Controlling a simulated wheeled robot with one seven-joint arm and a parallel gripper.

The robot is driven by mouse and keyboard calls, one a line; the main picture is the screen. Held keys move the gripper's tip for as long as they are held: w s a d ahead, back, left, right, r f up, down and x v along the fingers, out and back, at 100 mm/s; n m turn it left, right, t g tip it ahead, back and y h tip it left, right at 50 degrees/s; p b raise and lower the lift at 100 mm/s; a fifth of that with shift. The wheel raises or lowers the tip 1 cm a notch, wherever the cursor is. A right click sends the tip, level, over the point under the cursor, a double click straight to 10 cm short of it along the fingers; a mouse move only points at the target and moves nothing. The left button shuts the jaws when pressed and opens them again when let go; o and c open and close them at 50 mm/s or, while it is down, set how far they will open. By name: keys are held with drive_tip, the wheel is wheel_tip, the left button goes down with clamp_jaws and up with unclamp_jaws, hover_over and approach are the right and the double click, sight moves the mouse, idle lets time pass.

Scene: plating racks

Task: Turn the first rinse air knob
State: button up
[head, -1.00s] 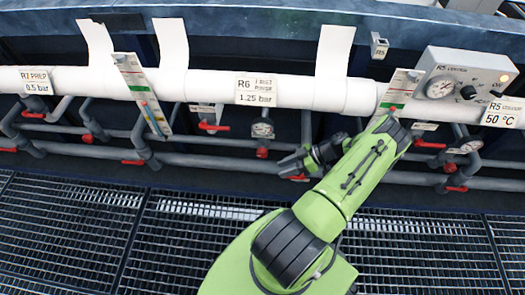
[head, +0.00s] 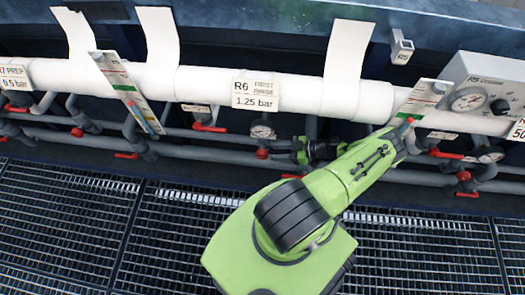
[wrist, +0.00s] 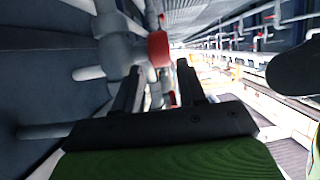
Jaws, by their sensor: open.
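The R6 first rinse label (head: 254,93) is on the white pipe in the head view. Below it hangs a small round gauge (head: 262,132), with a red knob (head: 262,153) under it. My gripper (head: 300,151) is just right of that knob, by the lower grey pipes, partly hidden by my green arm. In the wrist view my gripper (wrist: 160,70) has its two dark fingers apart and nothing between them. A red knob (wrist: 158,49) on a grey fitting shows just beyond the fingertips, roughly between them. I cannot tell whether they touch.
Red valve handles (head: 209,127) line the lower pipes on both sides. The R5 control box (head: 482,90) stands at the right. A slanted gauge strip (head: 418,105) is close to my arm. The grated floor (head: 75,220) in front is clear.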

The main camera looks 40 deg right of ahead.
sight(266, 152)
drive_tip(key=x, duration=0.7)
drive_tip(key=shift+f+b, duration=0.1)
drive_tip(key=shift+b, duration=0.3)
drive_tip(key=shift+c, duration=0.4)
drive_tip(key=c, duration=0.6)
drive_tip(key=p, duration=0.1)
drive_tip(key=g+h+p, duration=0.1)
drive_tip(key=p, duration=0.1)
drive_tip(key=shift+a+r+g, duration=0.1)
drive_tip(key=shift+r+g, duration=0.2)
drive_tip(key=shift+r, duration=0.05)
drive_tip(key=shift+f+g+h+p, duration=0.15)
drive_tip(key=shift+g+h+p, duration=0.25)
drive_tip(key=shift+p, duration=0.35)
drive_tip(key=shift+f, duration=0.2)
